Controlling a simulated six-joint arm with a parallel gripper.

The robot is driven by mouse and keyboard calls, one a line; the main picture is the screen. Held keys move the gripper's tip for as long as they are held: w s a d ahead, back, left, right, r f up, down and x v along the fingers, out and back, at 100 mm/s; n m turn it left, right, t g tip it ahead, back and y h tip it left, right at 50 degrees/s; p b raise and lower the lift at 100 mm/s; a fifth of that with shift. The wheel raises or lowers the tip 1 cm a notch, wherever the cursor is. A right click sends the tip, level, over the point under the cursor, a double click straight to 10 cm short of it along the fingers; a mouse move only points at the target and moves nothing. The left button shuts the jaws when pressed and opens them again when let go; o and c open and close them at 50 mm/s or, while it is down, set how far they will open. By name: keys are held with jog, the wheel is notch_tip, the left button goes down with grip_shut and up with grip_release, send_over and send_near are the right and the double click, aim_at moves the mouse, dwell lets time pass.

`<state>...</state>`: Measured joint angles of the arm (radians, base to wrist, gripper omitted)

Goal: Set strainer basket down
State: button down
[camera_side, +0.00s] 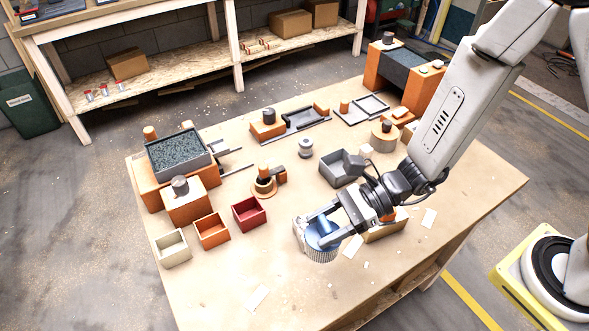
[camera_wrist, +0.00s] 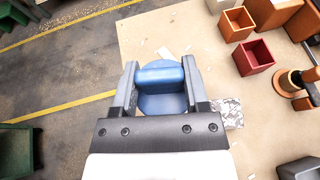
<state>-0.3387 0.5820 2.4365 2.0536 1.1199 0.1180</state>
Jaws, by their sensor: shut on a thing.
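The strainer basket (camera_side: 322,253) has a blue top and a grey ribbed lower part. It is near the front edge of the table in the side view. My gripper (camera_side: 318,223) is shut on its blue upper part. In the wrist view the blue grip bar of the basket (camera_wrist: 161,76) lies between the two fingers of my gripper (camera_wrist: 160,66), with a round blue disc below it. The basket looks upright. I cannot tell whether its underside touches the table; the ribbed part is hidden in the wrist view.
A speckled grey block (camera_wrist: 229,112) sits right beside the basket. A red bin (camera_side: 249,213), an orange bin (camera_side: 212,231) and a cream bin (camera_side: 173,248) stand to the left. A grey open box (camera_side: 343,170) is behind. The front-left tabletop (camera_side: 215,285) is mostly clear.

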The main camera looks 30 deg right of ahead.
jog(key=w+d+m+t+h, duration=0.4)
jog(key=w+d+m+t, duration=0.3)
jog(key=d, duration=0.7)
jog(key=w+a+f, duration=0.1)
jog(key=w+f, duration=0.8)
jog(key=w, duration=0.5)
jog(key=shift+w+a, duration=0.25)
jog(key=shift+a, duration=0.15)
jog(key=shift+f, duration=0.1)
jog(key=shift+w+f, duration=0.2)
jog(key=shift+f, duration=1.6)
jog(key=shift+f, duration=0.1)
